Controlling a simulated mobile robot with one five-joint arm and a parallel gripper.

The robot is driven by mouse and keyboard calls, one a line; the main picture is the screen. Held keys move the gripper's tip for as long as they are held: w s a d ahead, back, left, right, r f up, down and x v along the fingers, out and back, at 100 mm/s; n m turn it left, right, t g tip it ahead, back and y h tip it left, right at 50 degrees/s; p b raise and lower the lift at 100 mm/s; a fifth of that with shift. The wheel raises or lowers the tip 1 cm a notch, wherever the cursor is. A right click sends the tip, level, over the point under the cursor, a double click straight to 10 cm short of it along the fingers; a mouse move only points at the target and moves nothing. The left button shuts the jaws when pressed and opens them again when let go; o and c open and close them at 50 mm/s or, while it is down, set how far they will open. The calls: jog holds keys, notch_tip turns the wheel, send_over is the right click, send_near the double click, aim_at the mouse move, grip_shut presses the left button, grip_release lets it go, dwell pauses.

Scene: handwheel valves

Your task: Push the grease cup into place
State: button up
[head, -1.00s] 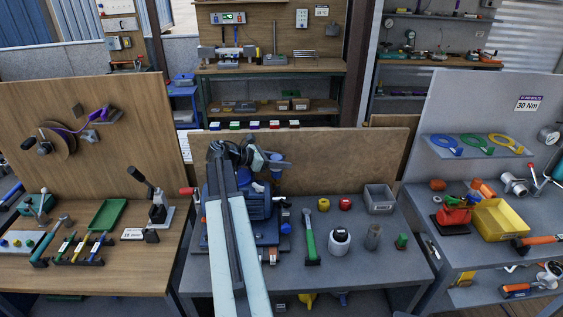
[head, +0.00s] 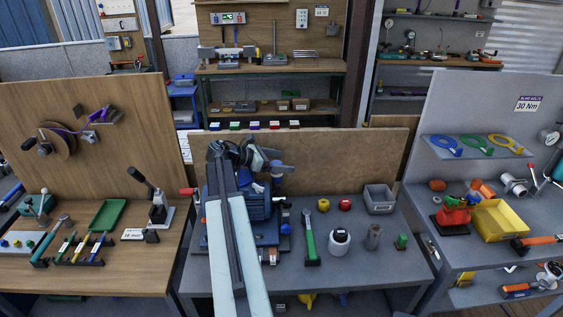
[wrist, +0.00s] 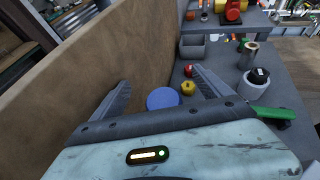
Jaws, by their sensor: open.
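My gripper (wrist: 163,90) is open, its two dark fingers spread in the wrist view. A round blue disc (wrist: 163,99) shows between and beyond the fingers; I cannot tell for sure that it is the grease cup, or whether a finger touches it. In the head view my gripper (head: 276,162) is above the blue machine (head: 258,207) on the middle bench, near the wooden backboard. My arm covers much of this machine, so its top and any cup there are largely hidden.
On the bench right of the machine are a green-handled hammer (head: 310,238), yellow (head: 323,204) and red (head: 345,204) knobs, a white jar (head: 340,243), a metal cylinder (head: 374,237) and a grey bin (head: 379,200). The wooden backboard (head: 350,158) rises close behind my gripper.

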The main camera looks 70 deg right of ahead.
jog(key=shift+r+p, duration=3.65)
jog(key=shift+r, duration=0.3)
jog(key=shift+f, duration=0.1)
jog(key=shift+c, duration=0.2)
